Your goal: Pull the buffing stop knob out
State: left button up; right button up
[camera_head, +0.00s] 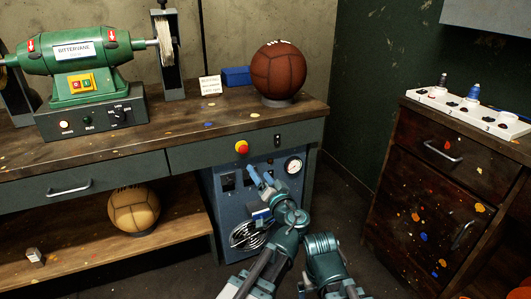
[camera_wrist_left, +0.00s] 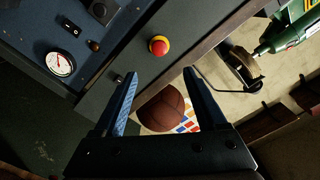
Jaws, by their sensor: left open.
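The buffing stop knob is a red button on a yellow collar (camera_head: 241,146), set in the bench's grey front apron below the tabletop. In the left wrist view the knob (camera_wrist_left: 159,45) shows ahead of the fingertips, between their lines. My left gripper (camera_head: 261,178) is open and empty, a little below and right of the knob in the head view. Its two fingers (camera_wrist_left: 163,83) stand wide apart in the wrist view and do not touch the knob. My right gripper is not visible; only part of an arm shows.
A green buffing machine (camera_head: 82,55) and a brown leather ball (camera_head: 278,70) stand on the bench (camera_head: 180,118). A blue panel with a gauge (camera_head: 293,165) is under the apron. A tan ball (camera_head: 134,209) rests on the lower shelf. A wooden cabinet (camera_head: 440,185) stands right.

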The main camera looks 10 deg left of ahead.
aim_at(245, 150)
pick_arm(q)
jog(key=x, duration=1.3)
jog(key=shift+w+a, duration=0.15)
jog(key=shift+w, duration=0.25)
grip_shut()
dwell(1.0)
